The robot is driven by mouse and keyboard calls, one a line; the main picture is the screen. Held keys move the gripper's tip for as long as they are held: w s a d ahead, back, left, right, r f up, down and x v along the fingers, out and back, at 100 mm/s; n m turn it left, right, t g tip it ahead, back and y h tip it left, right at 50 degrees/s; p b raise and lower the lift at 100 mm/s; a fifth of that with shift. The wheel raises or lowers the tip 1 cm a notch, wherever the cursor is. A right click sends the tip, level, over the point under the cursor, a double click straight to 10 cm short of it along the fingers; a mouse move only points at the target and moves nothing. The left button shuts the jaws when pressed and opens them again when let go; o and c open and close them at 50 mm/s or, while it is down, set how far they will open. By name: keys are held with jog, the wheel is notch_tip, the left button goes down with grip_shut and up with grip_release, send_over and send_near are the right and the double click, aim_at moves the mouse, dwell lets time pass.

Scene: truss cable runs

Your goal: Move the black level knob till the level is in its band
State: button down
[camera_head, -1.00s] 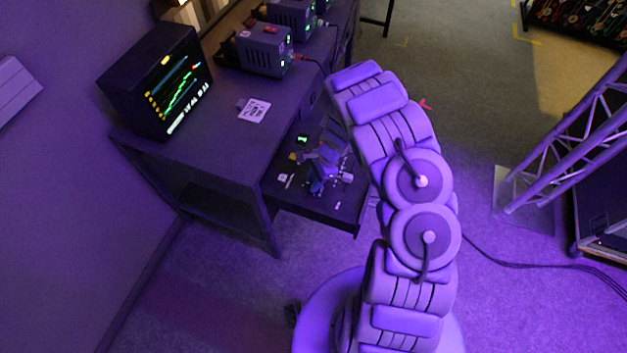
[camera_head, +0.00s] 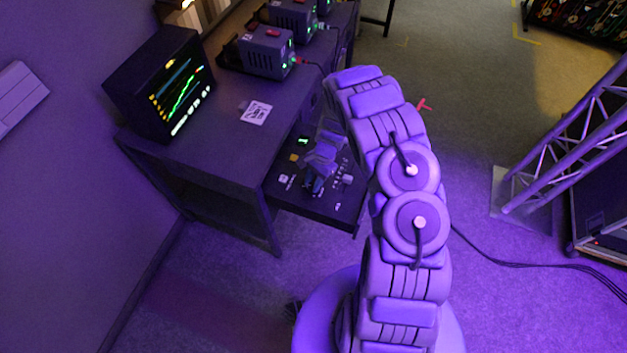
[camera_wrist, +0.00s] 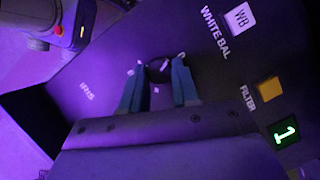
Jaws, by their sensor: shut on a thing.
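My gripper (camera_wrist: 158,85) is shut on a small dark knob (camera_wrist: 158,66) on the black control panel (camera_wrist: 215,85). Its two teal fingers stand on either side of the knob. The knob's own label is not visible, so I cannot read its name or setting. In the head view, my gripper (camera_head: 315,183) is low over the same panel (camera_head: 290,199), and the knob is hidden there. The monitor (camera_head: 160,85) on the desk shows a rising green trace with yellow, blue and white marks. Its readings are too small to tell the level against its band.
The panel also bears a white WB button (camera_wrist: 241,17), a yellow filter button (camera_wrist: 269,88) and a green display (camera_wrist: 285,132) reading 1. Grey boxes (camera_head: 264,52) and a printed card (camera_head: 256,112) sit on the desk. A truss (camera_head: 565,140) stands at right.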

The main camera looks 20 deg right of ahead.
jog(key=shift+s, duration=0.2)
jog(key=c, duration=0.8)
grip_release()
jog(key=shift+c, duration=0.2)
jog(key=p+v, duration=0.2)
jog(key=v, duration=1.5)
jog(key=shift+w+p, duration=0.2)
jog(key=shift+p, duration=0.1)
